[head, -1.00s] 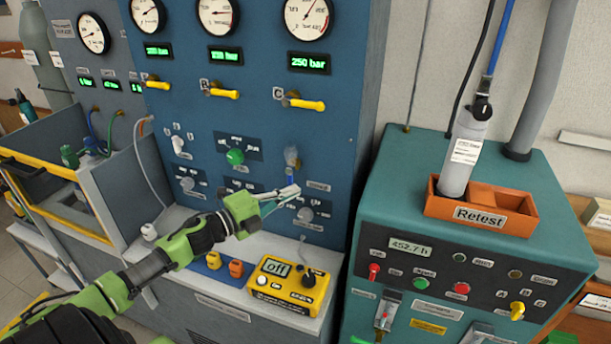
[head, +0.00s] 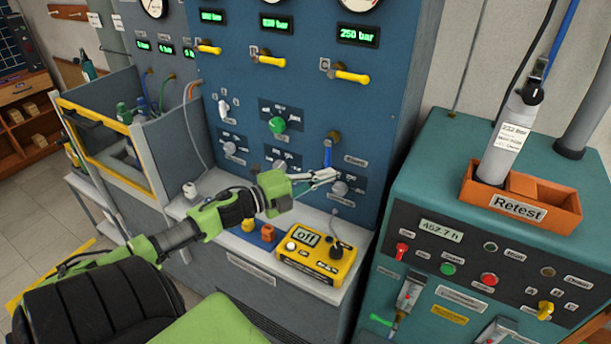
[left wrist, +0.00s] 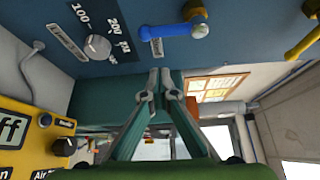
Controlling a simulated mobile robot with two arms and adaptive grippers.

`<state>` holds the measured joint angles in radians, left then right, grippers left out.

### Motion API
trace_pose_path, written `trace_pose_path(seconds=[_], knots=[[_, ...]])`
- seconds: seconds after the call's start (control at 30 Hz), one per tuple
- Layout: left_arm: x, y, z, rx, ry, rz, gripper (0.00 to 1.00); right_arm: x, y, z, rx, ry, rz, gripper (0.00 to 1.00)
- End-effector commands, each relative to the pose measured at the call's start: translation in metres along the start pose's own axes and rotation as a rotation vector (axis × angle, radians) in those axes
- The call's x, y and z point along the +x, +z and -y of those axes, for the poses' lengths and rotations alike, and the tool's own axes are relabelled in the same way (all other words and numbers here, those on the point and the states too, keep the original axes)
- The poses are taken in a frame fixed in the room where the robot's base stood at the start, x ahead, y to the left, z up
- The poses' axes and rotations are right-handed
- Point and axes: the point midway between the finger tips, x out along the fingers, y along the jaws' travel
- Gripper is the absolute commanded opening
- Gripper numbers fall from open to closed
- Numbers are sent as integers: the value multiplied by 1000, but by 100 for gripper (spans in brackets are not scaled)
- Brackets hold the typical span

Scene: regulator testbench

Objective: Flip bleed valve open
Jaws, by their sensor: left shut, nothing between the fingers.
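The bleed valve has a blue lever (head: 328,152) on a brass fitting (head: 334,136), on the blue panel. The lever hangs straight down. In the left wrist view the lever (left wrist: 180,31) is at the top, above the fingertips in the picture and apart from them. My left gripper (head: 336,174) is just below and right of the lever in the head view. Its fingertips (left wrist: 160,74) are together with nothing between them. My right gripper is not in view.
A round grey knob (head: 340,188) sits on the panel close below the left fingertips. A yellow tester (head: 316,258) reading "off" stands on the ledge below. The teal bench (head: 425,180) with an orange Retest tray (head: 553,217) is to the right.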

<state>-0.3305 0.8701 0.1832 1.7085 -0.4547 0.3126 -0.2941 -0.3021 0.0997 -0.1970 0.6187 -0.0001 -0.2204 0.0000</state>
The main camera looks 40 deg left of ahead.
Motion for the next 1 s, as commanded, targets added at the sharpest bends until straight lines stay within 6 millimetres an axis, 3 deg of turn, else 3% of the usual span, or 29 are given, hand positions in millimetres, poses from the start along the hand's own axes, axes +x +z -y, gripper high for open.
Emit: trace_pose_path(seconds=[0.13, 0.23, 0.5, 1.0], knots=[[-23, -2, -4, -1, 2, -3, 0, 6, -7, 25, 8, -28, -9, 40], [-36, -1, -3, 1, 2, -2, 0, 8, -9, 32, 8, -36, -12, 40], [-58, -1, -2, 0, -1, -2, 0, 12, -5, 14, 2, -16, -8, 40], [-60, -1, -1, 1, -1, -3, 0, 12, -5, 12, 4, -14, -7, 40]])
